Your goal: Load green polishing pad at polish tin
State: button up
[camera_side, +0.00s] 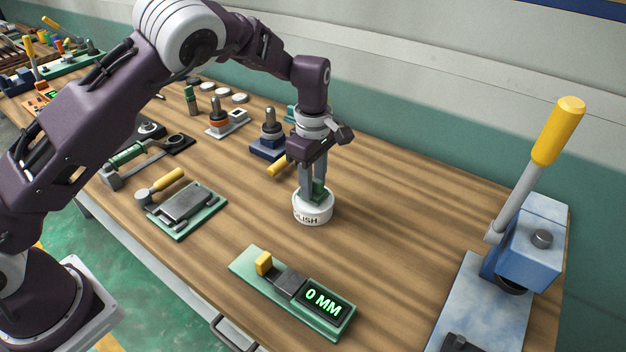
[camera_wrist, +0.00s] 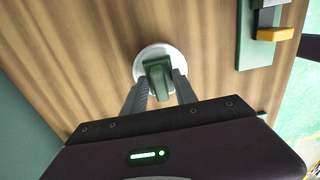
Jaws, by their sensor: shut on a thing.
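The polish tin (camera_side: 312,213) is a round white tin with dark lettering, standing on the wooden bench near the middle of the side view. The green polishing pad (camera_side: 319,190) is a small dark green block between my gripper's fingers. My gripper (camera_side: 312,188) points straight down and is shut on the pad, right over the tin. In the wrist view the pad (camera_wrist: 158,78) covers much of the tin (camera_wrist: 145,54), whose white rim shows around it. The pad's lower end is at the tin's top; I cannot tell whether it touches the polish inside.
A green gauge reading "0 MM" (camera_side: 323,302) lies in front of the tin. A blue press with a yellow lever (camera_side: 530,240) stands at the right. A flat plate on a green base (camera_side: 187,210) is at the left. Bare bench lies right of the tin.

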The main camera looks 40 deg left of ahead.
jog(key=shift+f, duration=0.6)
dwell(1.1)
jog(key=shift+r, duration=0.1)
jog(key=shift+r, duration=3.45)
jog(key=shift+a, duration=0.1)
jog(key=s+a+r+m, duration=0.2)
jog(key=s+a+m, duration=0.8)
jog(key=m, duration=0.8)
jog(key=shift+a+r, duration=0.35)
jog(key=shift+a, duration=0.55)
